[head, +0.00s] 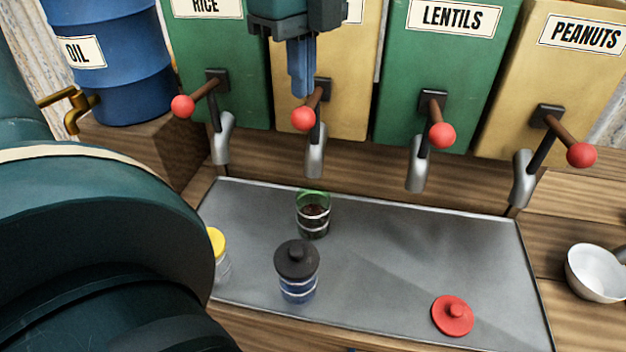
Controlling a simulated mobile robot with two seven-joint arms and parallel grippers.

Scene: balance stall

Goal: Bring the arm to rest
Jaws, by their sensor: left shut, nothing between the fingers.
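My left gripper (300,94) is at the top of the head view, with its blue fingers shut and pointing down. No object shows in its fingers. It hangs in front of the second dispenser (352,70) and hides most of that label. Its fingertips appear just above and beside that dispenser's lever with a red knob (303,118); I cannot tell whether they touch. My large dark arm link fills the lower left. My right gripper is not in view.
A metal tray (400,250) holds a glass jar with dark contents (313,218), a black-lidded jar (297,270), a yellow-lidded jar (217,243) and a red lid (452,315). A white bowl (594,273) stands right. A blue oil drum (115,60) with a brass tap stands left.

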